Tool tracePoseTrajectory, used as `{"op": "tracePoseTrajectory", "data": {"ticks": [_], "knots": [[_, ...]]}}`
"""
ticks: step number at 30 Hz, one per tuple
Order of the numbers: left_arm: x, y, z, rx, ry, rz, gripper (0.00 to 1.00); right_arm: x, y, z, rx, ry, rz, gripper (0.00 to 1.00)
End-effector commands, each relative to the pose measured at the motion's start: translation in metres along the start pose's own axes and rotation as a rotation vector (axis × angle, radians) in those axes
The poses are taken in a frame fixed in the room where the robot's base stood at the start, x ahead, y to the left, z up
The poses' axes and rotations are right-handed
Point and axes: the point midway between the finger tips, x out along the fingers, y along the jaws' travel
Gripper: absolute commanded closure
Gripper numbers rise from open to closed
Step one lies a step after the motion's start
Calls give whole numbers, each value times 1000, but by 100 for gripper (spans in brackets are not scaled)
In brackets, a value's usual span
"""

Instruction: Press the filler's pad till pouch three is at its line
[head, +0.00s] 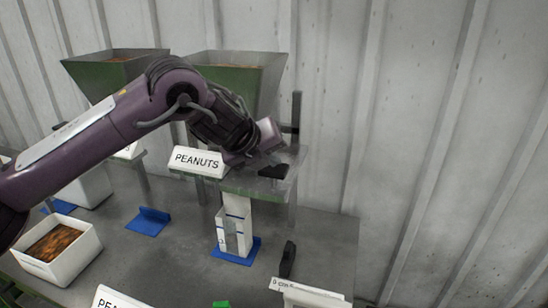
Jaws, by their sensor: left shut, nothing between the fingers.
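The filler labelled PEANUTS has a green hopper (240,80) and a grey shelf (245,184) at its front. A dark piece (273,171) on this shelf looks like its pad. My left gripper (262,154) is shut and empty, right over the shelf close to the dark piece; I cannot tell whether it touches. A white pouch (233,232) with blue lines stands upright below the shelf on a blue holder (236,251). Its fill level is too small to read. No number shows on it. My right gripper is not in view.
A white box of brown pieces (58,246) stands at the left. An empty blue holder (149,221) lies on the grey table (180,262). A second hopper (115,69) is behind my left arm. A small black upright piece (288,259) and a white label (305,290) are at the front.

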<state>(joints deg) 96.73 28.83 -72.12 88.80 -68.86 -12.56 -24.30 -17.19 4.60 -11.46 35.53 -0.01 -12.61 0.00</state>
Motion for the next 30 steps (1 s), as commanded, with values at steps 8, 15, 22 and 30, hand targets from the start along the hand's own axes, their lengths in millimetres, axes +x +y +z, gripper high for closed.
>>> {"op": "tracePoseTrajectory", "data": {"ticks": [8, 15, 22, 30], "knots": [[-13, -9, 10, 1, 2, 2, 100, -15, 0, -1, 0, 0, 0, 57], [-20, -15, 15, 1, 1, 1, 100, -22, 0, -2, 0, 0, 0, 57], [-20, -15, 15, 1, 0, 1, 100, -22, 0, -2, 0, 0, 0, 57], [-30, -22, 22, 1, -1, -1, 100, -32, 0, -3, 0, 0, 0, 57]]}}
